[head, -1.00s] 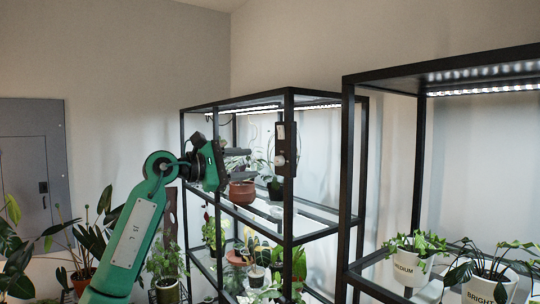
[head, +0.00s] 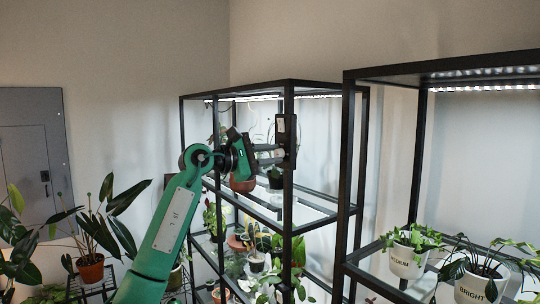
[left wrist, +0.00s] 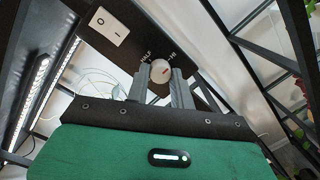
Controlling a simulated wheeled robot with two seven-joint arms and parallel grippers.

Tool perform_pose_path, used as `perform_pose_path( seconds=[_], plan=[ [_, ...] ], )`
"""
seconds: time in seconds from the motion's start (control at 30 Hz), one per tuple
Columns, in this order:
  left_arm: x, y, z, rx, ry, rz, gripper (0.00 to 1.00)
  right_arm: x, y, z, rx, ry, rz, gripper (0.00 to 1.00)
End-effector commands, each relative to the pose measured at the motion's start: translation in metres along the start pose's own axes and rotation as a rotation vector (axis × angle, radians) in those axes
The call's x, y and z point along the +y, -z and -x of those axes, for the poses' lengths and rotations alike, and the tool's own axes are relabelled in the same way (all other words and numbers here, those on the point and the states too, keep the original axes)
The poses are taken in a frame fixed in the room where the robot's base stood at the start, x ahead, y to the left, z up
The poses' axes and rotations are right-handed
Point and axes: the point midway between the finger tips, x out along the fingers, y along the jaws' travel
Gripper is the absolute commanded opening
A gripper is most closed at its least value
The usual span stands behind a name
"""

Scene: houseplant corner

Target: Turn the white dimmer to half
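The white dimmer (left wrist: 160,72) is a round knob with a small red mark on its right side, the side nearer the label HI. The label HALF is at its upper left. It sits on a dark control panel (head: 287,130) on the front post of the left shelf rack; my gripper blocks it in the head view. My left gripper (left wrist: 160,82) is open, with one finger on each side of the knob; I cannot tell whether they touch it. In the head view my left gripper (head: 268,155) reaches the panel from the left. My right gripper is not in view.
A white rocker switch (left wrist: 104,25) sits on the same panel beside the knob. A terracotta pot (head: 243,184) stands on the shelf behind my gripper. Black rack posts (head: 346,180) stand to the right.

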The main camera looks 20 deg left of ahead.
Motion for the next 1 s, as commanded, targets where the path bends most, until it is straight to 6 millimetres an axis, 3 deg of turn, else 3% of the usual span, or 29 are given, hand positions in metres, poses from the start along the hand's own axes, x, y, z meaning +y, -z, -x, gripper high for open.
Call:
perform_pose_path(
  seconds=[0.47,1.0],
  plan=[
    [-0.002,0.001,0.000,-0.002,-0.002,0.072,0.01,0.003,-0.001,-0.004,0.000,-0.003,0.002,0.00],
    [-0.003,0.002,0.000,-0.023,-0.037,0.524,0.01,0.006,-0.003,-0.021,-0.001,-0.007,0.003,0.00]
  ],
)
